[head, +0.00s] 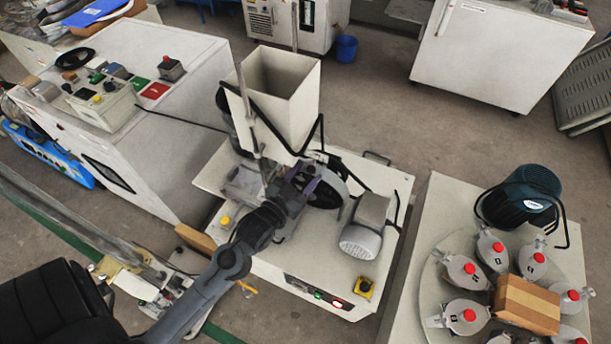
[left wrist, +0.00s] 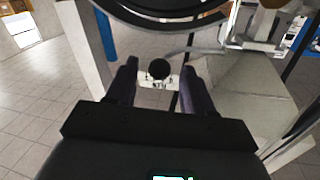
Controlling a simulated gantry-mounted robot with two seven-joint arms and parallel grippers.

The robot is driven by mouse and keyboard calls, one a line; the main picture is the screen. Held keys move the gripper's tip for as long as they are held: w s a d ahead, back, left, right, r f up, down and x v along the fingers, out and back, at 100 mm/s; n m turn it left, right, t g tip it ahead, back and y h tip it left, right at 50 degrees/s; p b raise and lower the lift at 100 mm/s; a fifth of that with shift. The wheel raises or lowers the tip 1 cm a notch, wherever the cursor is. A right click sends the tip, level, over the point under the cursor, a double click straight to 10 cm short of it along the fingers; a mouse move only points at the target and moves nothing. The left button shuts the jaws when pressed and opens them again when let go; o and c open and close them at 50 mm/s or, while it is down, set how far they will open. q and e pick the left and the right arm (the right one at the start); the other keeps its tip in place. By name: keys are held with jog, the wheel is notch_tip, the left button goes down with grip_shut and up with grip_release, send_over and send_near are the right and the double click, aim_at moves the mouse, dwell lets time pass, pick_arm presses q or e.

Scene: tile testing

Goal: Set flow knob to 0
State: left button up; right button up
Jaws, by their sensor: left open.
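The flow knob (left wrist: 159,69) looks like a small round black knob in front of a pale plate (left wrist: 158,83) with dark marks too small to read. My left gripper (left wrist: 160,76) is open, with one dark finger on each side of the knob in the left wrist view. A gap shows between the knob and each finger, so they look apart. In the head view my left gripper (head: 305,180) is at the machine, just below its hopper (head: 280,85). I cannot make out the knob there. My right gripper is not in view.
The machine's white base (head: 290,262) carries a motor (head: 360,240), a yellow-based button (head: 364,288) and a dark wheel. A control cabinet (head: 150,150) stands left. A table (head: 430,245) on the right holds several red-topped grey pots and a wooden block (head: 527,305).

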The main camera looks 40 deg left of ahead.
pick_arm(q)
jog(key=shift+w, duration=0.1)
grip_shut()
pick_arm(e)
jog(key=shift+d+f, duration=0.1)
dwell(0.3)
